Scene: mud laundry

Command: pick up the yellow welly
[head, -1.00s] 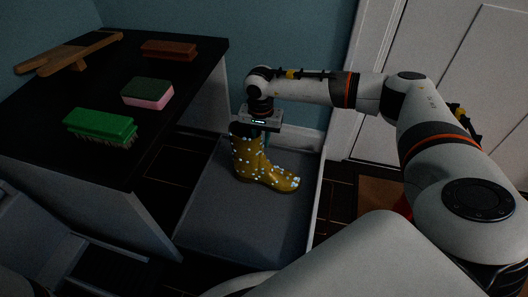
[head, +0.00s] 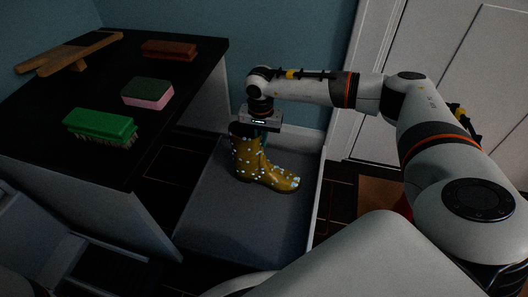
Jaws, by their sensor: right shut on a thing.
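The yellow welly (head: 262,172) has pale blue dots and stands upright on a grey tray (head: 225,215) on the floor, its toe pointing right. My right gripper (head: 259,132) comes down from above and is shut on the welly at the top of its shaft. The fingertips are partly hidden by the boot's opening. My left gripper is not in view.
A dark-topped counter (head: 80,165) on the left holds a green brush (head: 100,124), a green and pink sponge (head: 147,93), a brown brush (head: 168,49) and a wooden boot jack (head: 70,55). A white panelled door (head: 470,80) stands at the right.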

